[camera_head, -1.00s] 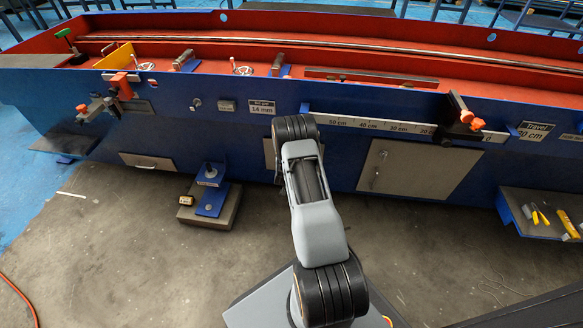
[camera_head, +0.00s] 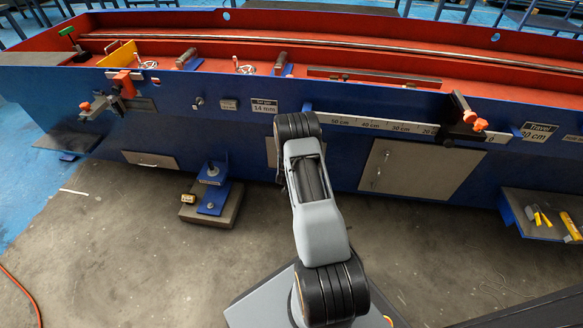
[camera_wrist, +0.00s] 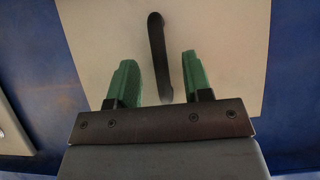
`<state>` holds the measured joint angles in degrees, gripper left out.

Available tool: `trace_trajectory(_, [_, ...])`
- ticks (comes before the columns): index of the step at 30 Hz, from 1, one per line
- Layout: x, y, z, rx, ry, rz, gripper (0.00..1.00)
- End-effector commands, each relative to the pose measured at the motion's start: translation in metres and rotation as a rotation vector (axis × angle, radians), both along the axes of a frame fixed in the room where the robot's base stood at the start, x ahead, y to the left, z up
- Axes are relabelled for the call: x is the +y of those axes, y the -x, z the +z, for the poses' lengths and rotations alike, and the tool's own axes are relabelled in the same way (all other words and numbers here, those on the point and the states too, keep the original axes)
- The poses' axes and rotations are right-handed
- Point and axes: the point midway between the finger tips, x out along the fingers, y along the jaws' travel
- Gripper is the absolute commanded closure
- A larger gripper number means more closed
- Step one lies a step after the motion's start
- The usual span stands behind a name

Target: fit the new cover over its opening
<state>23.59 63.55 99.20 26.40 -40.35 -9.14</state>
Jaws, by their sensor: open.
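In the wrist view a pale flat cover plate (camera_wrist: 225,45) lies against the blue wall and bears a dark bar handle (camera_wrist: 157,45). My gripper (camera_wrist: 158,68) is open, with one green finger on each side of the handle in the picture. I cannot tell whether the fingers reach around the handle or stay short of it. In the head view my arm hides my gripper and most of a pale plate (camera_head: 271,155) on the machine front. Any opening behind the plate is hidden. A larger pale panel with a handle (camera_head: 408,170) is to the right.
The long blue machine wall (camera_head: 350,165) runs across the front. A low stand with a blue bracket (camera_head: 212,190) is on the floor to the left. A shelf with yellow tools (camera_head: 520,212) juts out at the right. A clamp (camera_head: 465,120) sits on the scale rail.

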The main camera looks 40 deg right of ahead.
Motion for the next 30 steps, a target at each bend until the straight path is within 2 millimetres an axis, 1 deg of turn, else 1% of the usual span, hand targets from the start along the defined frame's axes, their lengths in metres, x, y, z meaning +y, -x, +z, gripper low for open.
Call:
trace_trajectory(1, [0.005, 0.005, 0.008, 0.002, -0.001, 0.001, 0.55])
trace_trajectory(6, [0.025, 0.025, 0.03, 0.001, -0.001, 0.002, 0.55])
trace_trajectory(15, [0.057, 0.058, 0.059, 0.0, 0.0, 0.004, 0.55])
trace_trajectory(21, [0.069, 0.071, 0.069, -0.002, 0.001, 0.002, 0.55])
trace_trajectory(30, [0.073, 0.076, 0.072, -0.002, 0.001, 0.001, 0.55])
